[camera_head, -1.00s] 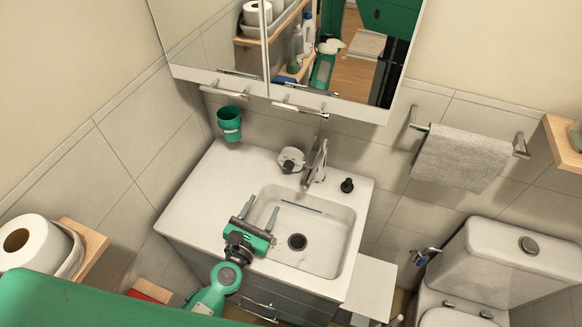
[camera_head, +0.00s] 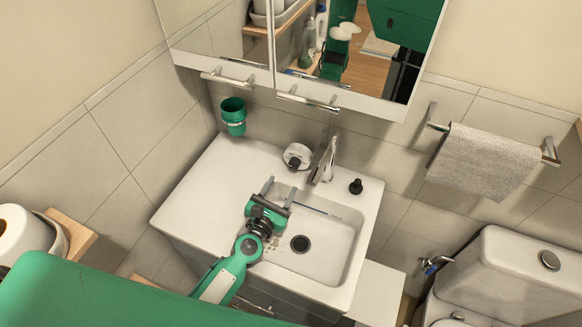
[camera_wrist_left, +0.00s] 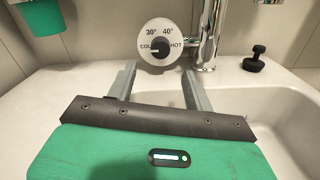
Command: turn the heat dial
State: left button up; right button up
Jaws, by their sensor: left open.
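The heat dial (camera_head: 297,156) is a round white disc with a dark knob, at the back of the sink counter left of the faucet. In the left wrist view the dial (camera_wrist_left: 161,42) shows "30°", "40°", "COLD" and "HOT", and its black knob points left toward COLD. My left gripper (camera_head: 279,188) is open and empty above the left side of the basin, short of the dial. In the left wrist view its fingers (camera_wrist_left: 157,80) reach toward the dial, which shows between and beyond them. My right gripper is not in view.
The chrome faucet (camera_head: 325,160) stands just right of the dial, with a black stopper (camera_head: 356,186) beyond it. A green cup (camera_head: 233,115) hangs on the wall at left. The white sink (camera_head: 345,255) lies below. The left counter is clear.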

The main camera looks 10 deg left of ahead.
aim_at(293, 167)
pick_arm(q)
jog(key=w, duration=0.3)
jog(key=w+d+p, duration=0.1)
jog(key=w, duration=0.3)
jog(key=shift+w+d, duration=0.2)
jog(key=c, duration=1)
